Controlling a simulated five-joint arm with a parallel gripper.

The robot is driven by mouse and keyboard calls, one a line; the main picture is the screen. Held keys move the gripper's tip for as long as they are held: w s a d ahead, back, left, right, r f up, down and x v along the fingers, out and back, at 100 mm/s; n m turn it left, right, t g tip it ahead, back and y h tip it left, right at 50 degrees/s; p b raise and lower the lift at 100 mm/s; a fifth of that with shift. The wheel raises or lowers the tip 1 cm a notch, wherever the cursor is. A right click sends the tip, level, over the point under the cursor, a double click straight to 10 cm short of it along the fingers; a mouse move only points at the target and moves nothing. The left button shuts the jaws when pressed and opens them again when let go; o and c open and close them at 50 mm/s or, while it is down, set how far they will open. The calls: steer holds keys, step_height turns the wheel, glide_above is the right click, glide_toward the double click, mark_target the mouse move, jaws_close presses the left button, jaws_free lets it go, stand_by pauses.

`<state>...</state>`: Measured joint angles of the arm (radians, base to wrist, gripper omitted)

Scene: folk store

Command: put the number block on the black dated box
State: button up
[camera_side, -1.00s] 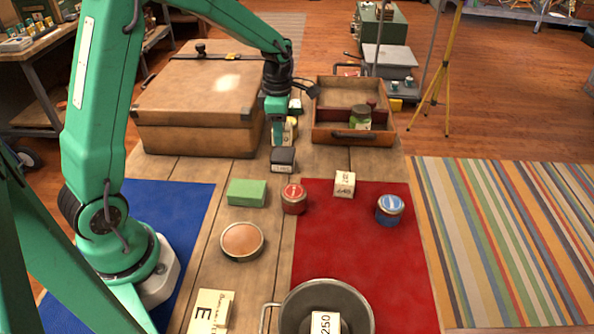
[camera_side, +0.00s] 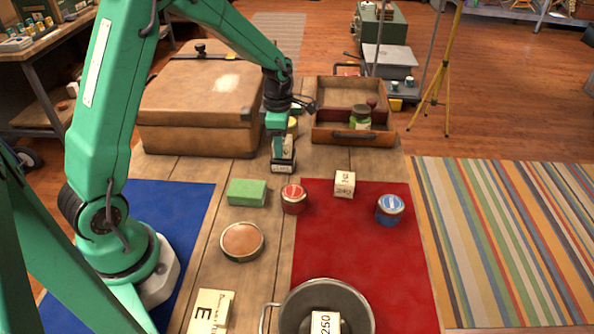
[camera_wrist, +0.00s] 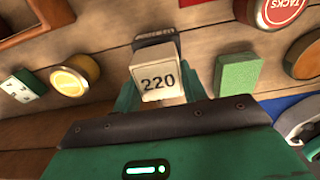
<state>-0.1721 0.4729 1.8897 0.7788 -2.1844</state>
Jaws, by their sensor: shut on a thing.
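The number block (camera_wrist: 158,80) is white with "220" on its face in the wrist view. My gripper (camera_side: 281,152) is shut on it. In the side view my gripper's fingers mostly hide the block. The black dated box (camera_side: 283,168), dark with a pale label, stands on the wooden table directly below my gripper. In the wrist view the box (camera_wrist: 156,37) shows just beyond the block, partly hidden by it. I cannot tell whether block and box touch.
A green block (camera_side: 247,192), a red tin (camera_side: 294,198) and another white block (camera_side: 344,184) stand nearby. A large brown case (camera_side: 200,100) and an open tray (camera_side: 354,136) are behind. A yellow-lidded tin (camera_wrist: 69,82) is close.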

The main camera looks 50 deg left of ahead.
steer(key=shift+f, duration=0.1)
steer(key=o, duration=1)
steer(key=shift+c, duration=0.2)
step_height(320, 180, up, 12)
stand_by(0.5)
